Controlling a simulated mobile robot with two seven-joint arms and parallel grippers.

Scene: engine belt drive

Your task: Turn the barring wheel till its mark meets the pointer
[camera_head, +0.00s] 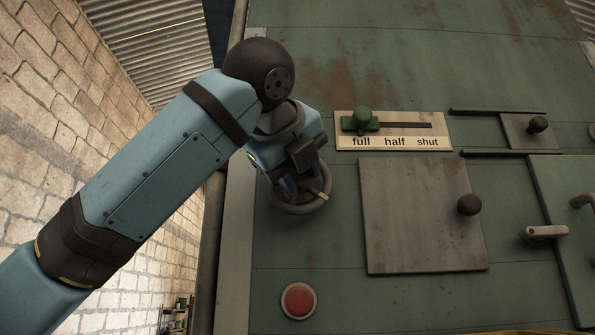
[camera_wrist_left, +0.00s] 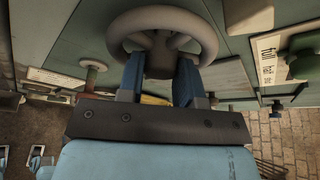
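The barring wheel (camera_head: 299,207) is a grey handwheel on the green panel, partly hidden behind my left gripper (camera_head: 303,190). The wheel fills the top middle of the left wrist view (camera_wrist_left: 163,22). My left gripper's two blue fingers (camera_wrist_left: 161,78) reach to the wheel, apart from each other, one on each side of its dark hub. I cannot tell whether they press on it. A small pale patch shows at the wheel's right edge in the head view; I cannot tell whether it is the mark or the pointer. My right gripper is not in view.
A green slider knob (camera_head: 362,120) sits at "full" on a labelled plate (camera_head: 395,144). A square metal cover (camera_head: 412,220) with a dark knob (camera_head: 469,205) is right of the wheel. A red button (camera_head: 298,301) is below. A brick wall stands left.

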